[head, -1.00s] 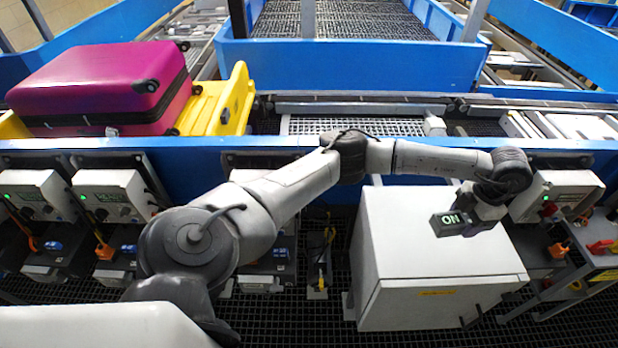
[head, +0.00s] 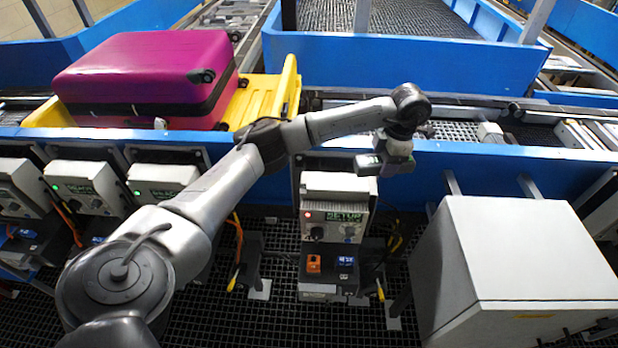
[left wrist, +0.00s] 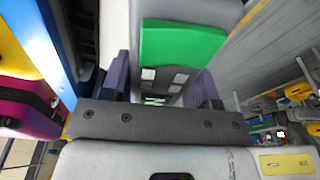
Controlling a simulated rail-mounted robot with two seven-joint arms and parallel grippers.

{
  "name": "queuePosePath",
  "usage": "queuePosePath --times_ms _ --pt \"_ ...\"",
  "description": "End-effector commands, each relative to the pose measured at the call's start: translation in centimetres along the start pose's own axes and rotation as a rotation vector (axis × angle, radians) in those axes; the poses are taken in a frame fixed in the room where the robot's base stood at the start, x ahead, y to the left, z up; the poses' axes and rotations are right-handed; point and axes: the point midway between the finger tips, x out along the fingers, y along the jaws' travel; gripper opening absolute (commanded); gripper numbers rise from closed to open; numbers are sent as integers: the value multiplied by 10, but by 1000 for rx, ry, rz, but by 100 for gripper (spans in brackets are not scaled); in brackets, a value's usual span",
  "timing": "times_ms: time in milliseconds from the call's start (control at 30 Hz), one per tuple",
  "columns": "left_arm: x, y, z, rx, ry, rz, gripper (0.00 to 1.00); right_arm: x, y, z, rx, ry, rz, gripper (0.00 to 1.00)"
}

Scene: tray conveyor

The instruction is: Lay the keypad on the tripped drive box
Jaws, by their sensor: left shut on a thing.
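My left gripper (head: 380,160) is shut on the keypad (head: 368,164), a small dark block. It holds it in the air, above and just right of the tripped drive box (head: 335,188). That box is pale grey with a red lamp and a green "SETUP" display. The keypad is apart from the box. In the left wrist view the gripper's two fingers (left wrist: 163,84) stand on either side of a grey piece with pale keys. A bright green panel shows beyond them; I cannot tell what it belongs to. My right gripper is not in view.
Other drive boxes (head: 80,186) with green lamps line the blue wall at left. A white cabinet (head: 520,245) stands at right. Behind the wall, a magenta suitcase (head: 150,75) lies in a yellow tray (head: 262,97). An orange and a blue connector sit below the tripped box.

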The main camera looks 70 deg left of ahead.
Motion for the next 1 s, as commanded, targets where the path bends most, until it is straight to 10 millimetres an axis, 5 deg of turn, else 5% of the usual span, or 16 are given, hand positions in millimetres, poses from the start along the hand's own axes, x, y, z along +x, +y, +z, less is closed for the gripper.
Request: queuePosePath --times_ms 333,700,1000 --pt "7 7 -16 184 1 29 20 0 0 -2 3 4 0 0" --pt "59 51 -67 190 3 30 20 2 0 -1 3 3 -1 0" --pt "81 70 -88 192 0 30 20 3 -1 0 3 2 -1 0"
